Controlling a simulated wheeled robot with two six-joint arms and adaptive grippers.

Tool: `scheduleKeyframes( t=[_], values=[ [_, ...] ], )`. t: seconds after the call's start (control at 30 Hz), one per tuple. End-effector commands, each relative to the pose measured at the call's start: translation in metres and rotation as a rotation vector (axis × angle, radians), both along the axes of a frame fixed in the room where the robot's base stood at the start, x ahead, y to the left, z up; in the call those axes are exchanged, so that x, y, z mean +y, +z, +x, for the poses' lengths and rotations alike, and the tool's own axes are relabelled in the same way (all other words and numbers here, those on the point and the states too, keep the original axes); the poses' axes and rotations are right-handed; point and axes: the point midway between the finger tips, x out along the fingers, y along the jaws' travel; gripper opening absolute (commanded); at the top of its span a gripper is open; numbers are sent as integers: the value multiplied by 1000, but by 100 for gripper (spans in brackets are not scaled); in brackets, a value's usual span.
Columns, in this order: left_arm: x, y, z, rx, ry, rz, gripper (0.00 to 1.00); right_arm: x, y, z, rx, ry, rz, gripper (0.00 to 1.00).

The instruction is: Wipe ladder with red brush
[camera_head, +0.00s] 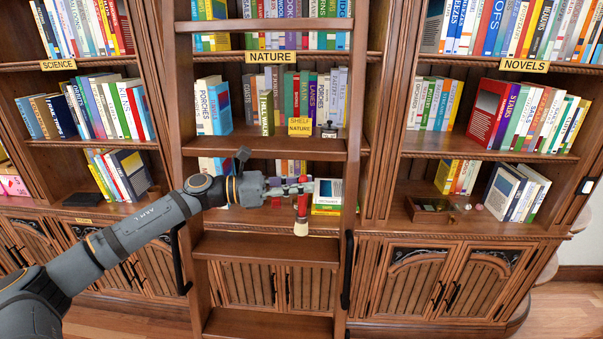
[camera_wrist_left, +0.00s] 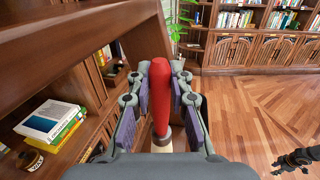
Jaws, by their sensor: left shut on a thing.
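The wooden ladder (camera_head: 270,246) leans in front of the middle bookcase, with several flat steps between two side rails. My left gripper (camera_head: 302,190) is shut on the red brush (camera_head: 301,205), whose pale bristle end points down. The brush is in front of the ladder's opening, above a lower step; I cannot tell whether it touches the ladder. In the left wrist view the red handle (camera_wrist_left: 161,95) stands between the two fingers, and a ladder rail and step (camera_wrist_left: 75,45) pass close on the left. My right gripper is not in the head view.
Bookcases with rows of books (camera_head: 525,115) stand on both sides. A small stack of books (camera_head: 328,195) lies on the shelf just behind the brush. A wooden tray (camera_head: 430,208) sits on the right shelf.

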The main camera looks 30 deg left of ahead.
Motion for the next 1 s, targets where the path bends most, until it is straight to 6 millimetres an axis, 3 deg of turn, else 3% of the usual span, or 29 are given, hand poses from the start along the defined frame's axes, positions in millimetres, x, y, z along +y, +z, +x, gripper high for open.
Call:
scheduleKeyframes(
  t=[0.3, 1.0],
  values=[
    [4, 24, 2, 1, 1, -1, 0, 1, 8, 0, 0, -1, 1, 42],
    [4, 24, 2, 1, 1, -1, 0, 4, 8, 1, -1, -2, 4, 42]
  ],
)
